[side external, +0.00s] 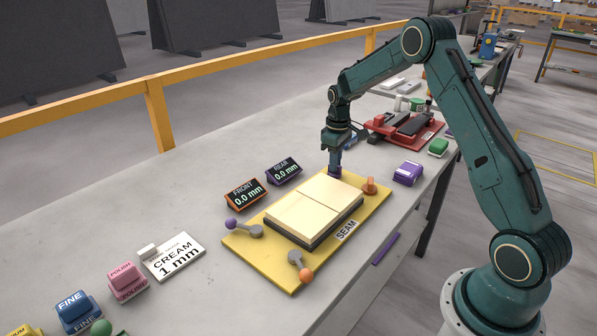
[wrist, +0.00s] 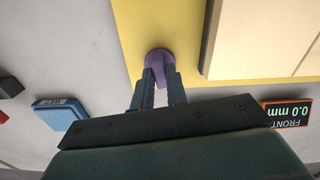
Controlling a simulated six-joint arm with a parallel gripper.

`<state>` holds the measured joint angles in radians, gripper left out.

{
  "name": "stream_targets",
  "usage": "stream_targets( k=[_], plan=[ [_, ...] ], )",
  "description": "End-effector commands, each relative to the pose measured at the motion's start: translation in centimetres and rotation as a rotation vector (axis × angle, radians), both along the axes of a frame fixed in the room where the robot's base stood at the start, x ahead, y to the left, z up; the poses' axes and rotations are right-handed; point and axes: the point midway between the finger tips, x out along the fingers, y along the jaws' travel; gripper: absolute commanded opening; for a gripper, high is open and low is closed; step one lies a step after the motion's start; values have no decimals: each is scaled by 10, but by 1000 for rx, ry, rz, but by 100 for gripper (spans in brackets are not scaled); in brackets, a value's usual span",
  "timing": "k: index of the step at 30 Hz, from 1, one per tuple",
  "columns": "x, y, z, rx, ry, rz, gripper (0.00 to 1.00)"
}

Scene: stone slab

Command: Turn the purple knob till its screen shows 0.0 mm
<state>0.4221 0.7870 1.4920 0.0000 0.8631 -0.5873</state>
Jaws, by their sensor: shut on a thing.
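The purple knob (wrist: 158,56) stands at the edge of the yellow board (side external: 262,264). My gripper (wrist: 161,82) is shut on it, with one finger on each side. In the side view my gripper (side external: 335,168) reaches down to the knob at the board's far corner and mostly hides it. The purple-framed REAR screen (side external: 284,171) reads 0.0 mm. The orange-framed FRONT screen (side external: 246,194) also reads 0.0 mm. An orange knob (side external: 369,186) stands at the board's right corner.
Two cream slabs (side external: 314,203) lie side by side on the board, by a SEAM label (side external: 346,230). Levers with a purple ball (side external: 231,224) and an orange ball (side external: 306,275) sit at the near side. A purple block (side external: 408,173) and red tool (side external: 405,131) stand right.

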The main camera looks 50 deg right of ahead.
Motion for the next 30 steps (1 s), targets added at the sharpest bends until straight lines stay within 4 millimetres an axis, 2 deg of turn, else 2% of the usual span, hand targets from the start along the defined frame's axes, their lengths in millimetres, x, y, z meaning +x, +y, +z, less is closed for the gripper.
stream_targets(
  k=[12,13,16,30],
  plan=[
    [1,0,1,-2,-2,10,0],
    [1,0,1,-1,-3,10,18],
    [1,0,1,-1,-2,10,36],
    [1,0,6,-2,-2,9,36]
  ],
)
